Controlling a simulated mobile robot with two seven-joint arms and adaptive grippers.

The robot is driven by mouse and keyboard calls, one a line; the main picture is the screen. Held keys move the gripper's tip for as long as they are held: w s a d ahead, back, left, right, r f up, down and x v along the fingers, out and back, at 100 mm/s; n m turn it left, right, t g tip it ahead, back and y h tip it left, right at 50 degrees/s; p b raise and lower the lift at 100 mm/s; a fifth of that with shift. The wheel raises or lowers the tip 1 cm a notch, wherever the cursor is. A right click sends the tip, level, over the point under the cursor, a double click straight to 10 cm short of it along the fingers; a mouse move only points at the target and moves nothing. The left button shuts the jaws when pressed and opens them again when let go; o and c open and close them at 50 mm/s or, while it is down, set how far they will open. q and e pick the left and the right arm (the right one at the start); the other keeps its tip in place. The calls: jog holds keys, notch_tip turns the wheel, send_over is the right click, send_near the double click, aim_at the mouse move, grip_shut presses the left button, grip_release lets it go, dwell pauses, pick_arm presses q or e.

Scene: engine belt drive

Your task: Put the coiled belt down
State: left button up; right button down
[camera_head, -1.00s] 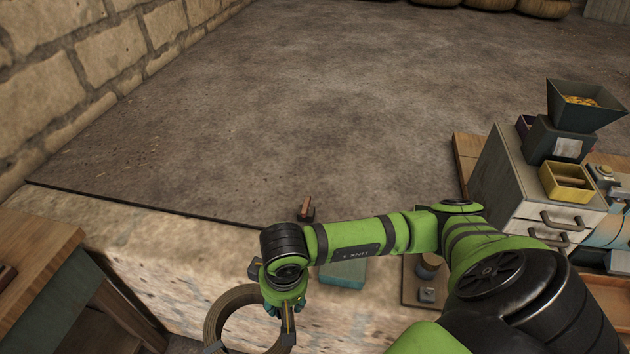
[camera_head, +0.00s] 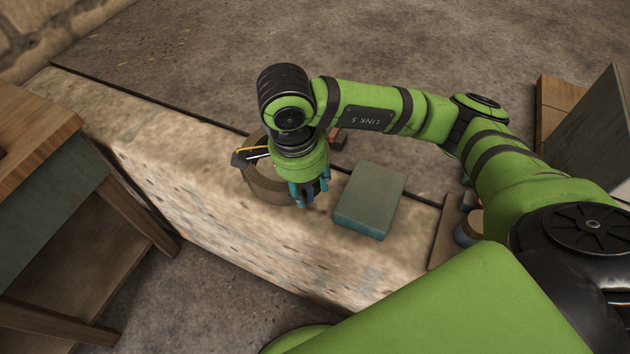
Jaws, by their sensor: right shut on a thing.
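The coiled belt (camera_head: 265,182) is a brown ring over the top of the stone ledge, left of centre. My right gripper (camera_head: 310,196) points down at the coil's right edge and is shut on it. My right wrist covers the coil's upper right part. I cannot tell whether the coil touches the ledge. My left gripper is not in view.
A green-grey block (camera_head: 372,196) lies on the ledge (camera_head: 185,185) just right of the gripper. A reddish-brown piece (camera_head: 339,139) is behind my wrist. A wooden table (camera_head: 45,130) stands at left. A cylinder on a board (camera_head: 466,232) is further right. The ledge left of the coil is clear.

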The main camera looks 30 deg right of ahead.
jog(key=w+f, duration=0.2)
jog(key=w, duration=0.1)
jog(key=w+f, duration=0.2)
jog(key=w, duration=0.2)
jog(key=w+f, duration=0.2)
jog(key=w, duration=0.2)
jog(key=shift+w+a+f, duration=0.2)
jog(key=shift+w+f, duration=0.05)
jog(key=shift+f, duration=0.05)
jog(key=shift+w+f, duration=0.1)
jog(key=shift+w, duration=0.05)
notch_tip(320, 180, down, 3)
jog(key=shift+f+p, duration=0.1)
jog(key=shift+p, duration=0.3)
jog(key=shift+f, duration=0.4)
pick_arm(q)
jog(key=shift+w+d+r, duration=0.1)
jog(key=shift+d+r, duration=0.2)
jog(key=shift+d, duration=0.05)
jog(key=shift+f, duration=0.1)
pick_arm(e)
jog(key=shift+f, duration=0.1)
jog(key=c, duration=0.7)
grip_release()
jog(key=shift+o, duration=0.2)
